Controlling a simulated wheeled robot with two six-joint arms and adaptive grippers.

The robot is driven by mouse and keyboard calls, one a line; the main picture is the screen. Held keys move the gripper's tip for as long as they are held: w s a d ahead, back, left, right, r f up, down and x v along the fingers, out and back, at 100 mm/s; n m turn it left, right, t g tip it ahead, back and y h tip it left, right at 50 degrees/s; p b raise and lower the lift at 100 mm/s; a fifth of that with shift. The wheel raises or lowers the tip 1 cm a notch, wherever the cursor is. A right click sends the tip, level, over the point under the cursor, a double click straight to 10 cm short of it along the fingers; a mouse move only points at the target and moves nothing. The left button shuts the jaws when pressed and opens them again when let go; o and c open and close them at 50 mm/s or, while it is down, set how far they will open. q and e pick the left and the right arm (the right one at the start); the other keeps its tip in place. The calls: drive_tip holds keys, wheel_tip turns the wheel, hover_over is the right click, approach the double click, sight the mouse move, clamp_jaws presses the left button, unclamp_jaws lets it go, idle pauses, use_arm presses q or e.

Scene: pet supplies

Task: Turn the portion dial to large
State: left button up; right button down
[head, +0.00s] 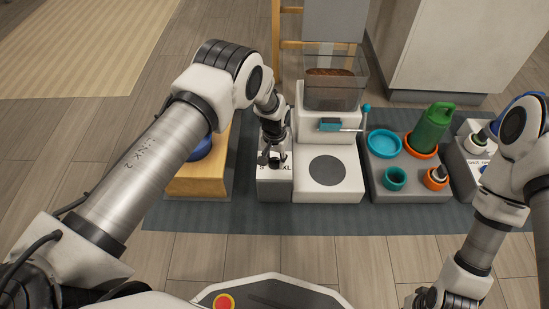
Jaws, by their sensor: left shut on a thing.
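The dial box (274,192) is a narrow white block on the dark mat, left of the feeder. Its top has dark markings, and "XL" can be read at the right. My left gripper (271,159) points down over the top of this box and is shut on the portion dial. The gripper hides most of the dial, so its pointer and setting cannot be read. The white feeder (312,98) has a clear hopper (334,88) with brown food and a teal lever (340,126).
A wooden block (198,184) with a blue item (201,149) stands close left of the dial box. A grey tray (412,193) at the right holds a teal bowl (384,143), a green bottle (431,128) and small cups. The mat's front strip (330,219) is clear.

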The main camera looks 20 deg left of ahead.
sight(274, 159)
use_arm(q)
drive_tip(key=n, duration=0.6)
drive_tip(key=shift+p, duration=0.35)
drive_tip(key=n, duration=0.6)
drive_tip(key=o, duration=1.1)
wheel_tip(274, 159, up, 12)
drive_tip(key=shift+f, duration=0.1)
